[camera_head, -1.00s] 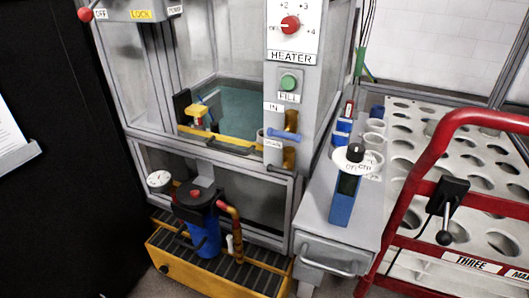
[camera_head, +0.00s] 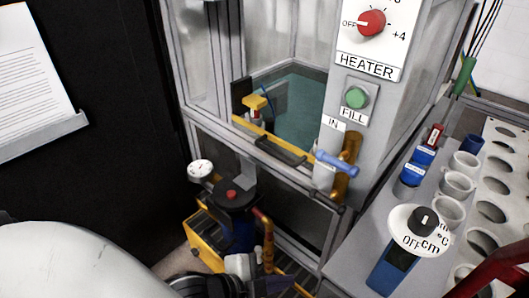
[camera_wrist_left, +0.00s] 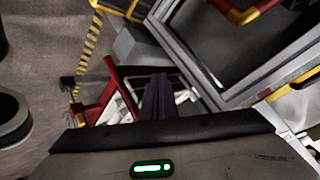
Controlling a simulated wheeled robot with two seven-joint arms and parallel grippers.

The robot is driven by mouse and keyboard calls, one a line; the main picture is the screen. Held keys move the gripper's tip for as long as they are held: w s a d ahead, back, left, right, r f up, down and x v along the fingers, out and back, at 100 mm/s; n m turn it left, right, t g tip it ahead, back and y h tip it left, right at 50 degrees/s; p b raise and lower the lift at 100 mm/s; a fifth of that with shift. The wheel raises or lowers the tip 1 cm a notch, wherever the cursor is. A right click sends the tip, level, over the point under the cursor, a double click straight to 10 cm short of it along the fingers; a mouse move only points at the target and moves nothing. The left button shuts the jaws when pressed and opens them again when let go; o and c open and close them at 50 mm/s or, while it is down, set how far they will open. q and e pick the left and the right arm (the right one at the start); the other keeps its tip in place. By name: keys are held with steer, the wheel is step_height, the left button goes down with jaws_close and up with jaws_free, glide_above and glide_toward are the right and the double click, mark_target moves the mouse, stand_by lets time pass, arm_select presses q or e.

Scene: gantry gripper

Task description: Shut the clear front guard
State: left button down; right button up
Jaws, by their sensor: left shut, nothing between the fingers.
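The grey-framed cabinet has clear panes and a tank of bluish water behind its front. A yellow bar (camera_head: 262,139) with a dark handle (camera_head: 280,151) runs across the front, above a dark clear lower pane (camera_head: 295,215). I take this to be the clear front guard; how far it stands open I cannot tell. My left gripper (camera_head: 272,285) is low at the bottom edge of the head view, in front of the cabinet base and apart from the bar. In the left wrist view its dark fingers (camera_wrist_left: 157,97) are together and empty. My right gripper is not seen.
A black filter housing (camera_head: 235,194) and a gauge (camera_head: 201,171) stand before the cabinet on a yellow-edged base. Right of it are the heater dial (camera_head: 371,23), the green fill button (camera_head: 355,97), a blue-handled tap (camera_head: 337,162) and a holder shelf with cups (camera_head: 457,185).

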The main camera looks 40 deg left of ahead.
arm_select(q)
steer(key=w+a+r+m+t+y, duration=0.1)
steer(key=w+a+r+m, duration=0.4)
steer(key=a+r+m, duration=0.55)
steer(key=w+a+r+m+t+y, duration=0.15)
steer(key=w+a+r+m, duration=0.45)
steer(key=a+m, duration=0.7)
steer(key=shift+w+d+f+m+b, duration=0.4)
steer(key=shift+w+f+b, duration=0.35)
steer(key=shift+w, duration=0.55)
steer(key=shift+w+d+f+m+b, duration=0.35)
steer(key=shift+w+f+b, duration=0.4)
steer(key=shift+w, duration=0.5)
steer(key=shift+w+d+f+m+b, duration=0.4)
steer(key=shift+w+f+b, duration=0.2)
steer(key=shift+w+b, duration=0.5)
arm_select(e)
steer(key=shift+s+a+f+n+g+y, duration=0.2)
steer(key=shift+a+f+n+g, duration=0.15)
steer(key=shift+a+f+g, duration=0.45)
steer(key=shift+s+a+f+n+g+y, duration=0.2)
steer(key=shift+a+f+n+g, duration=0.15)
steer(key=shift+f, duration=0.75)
arm_select(q)
steer(key=shift+w, duration=0.2)
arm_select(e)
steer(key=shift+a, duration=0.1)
